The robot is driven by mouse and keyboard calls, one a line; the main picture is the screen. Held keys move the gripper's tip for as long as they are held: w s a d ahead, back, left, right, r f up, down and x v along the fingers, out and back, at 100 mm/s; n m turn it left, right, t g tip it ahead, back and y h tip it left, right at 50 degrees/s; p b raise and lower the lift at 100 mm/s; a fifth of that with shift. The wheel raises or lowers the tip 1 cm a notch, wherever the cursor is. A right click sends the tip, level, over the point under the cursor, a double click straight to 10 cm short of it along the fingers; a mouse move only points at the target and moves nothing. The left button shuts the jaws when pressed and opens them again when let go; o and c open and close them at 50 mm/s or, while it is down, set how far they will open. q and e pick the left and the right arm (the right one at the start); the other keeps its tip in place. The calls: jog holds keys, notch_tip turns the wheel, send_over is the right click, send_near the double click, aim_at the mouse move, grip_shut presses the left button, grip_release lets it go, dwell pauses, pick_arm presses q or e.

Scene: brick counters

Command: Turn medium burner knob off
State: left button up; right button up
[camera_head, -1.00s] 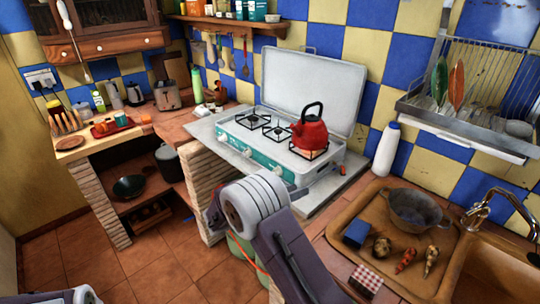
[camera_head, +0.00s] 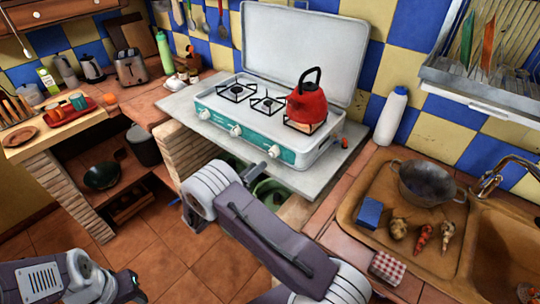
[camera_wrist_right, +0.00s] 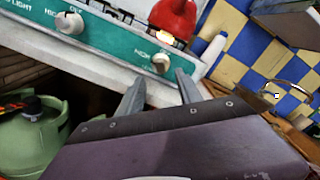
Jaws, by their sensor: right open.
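The white and teal gas stove (camera_head: 262,140) stands on a grey slab with its lid up. Its front has three white knobs: left (camera_head: 204,113), middle (camera_head: 236,130) and right (camera_head: 274,151). I cannot tell which is the medium one. The right wrist view shows two knobs, one at upper left (camera_wrist_right: 70,22) and one (camera_wrist_right: 161,63) just beyond my fingers. My right gripper (camera_wrist_right: 158,88) is open and empty, its fingers pointing at that nearer knob, apparently not touching it. In the head view my right gripper (camera_head: 262,172) is partly hidden below the stove front. My left gripper is out of view.
A red kettle (camera_head: 307,103) sits on the right burner, with an orange glow beneath it in the wrist view. A green gas bottle (camera_wrist_right: 30,135) stands below the counter. A white bottle (camera_head: 391,116) and a sink with a pot (camera_head: 428,183) lie to the right.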

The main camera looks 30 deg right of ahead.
aim_at(269, 156)
jog(key=x, duration=0.7)
jog(key=shift+d+p, duration=0.35)
jog(key=shift+d, duration=0.1)
jog(key=shift+w+d, duration=0.2)
jog(key=shift+w, duration=0.05)
grip_shut()
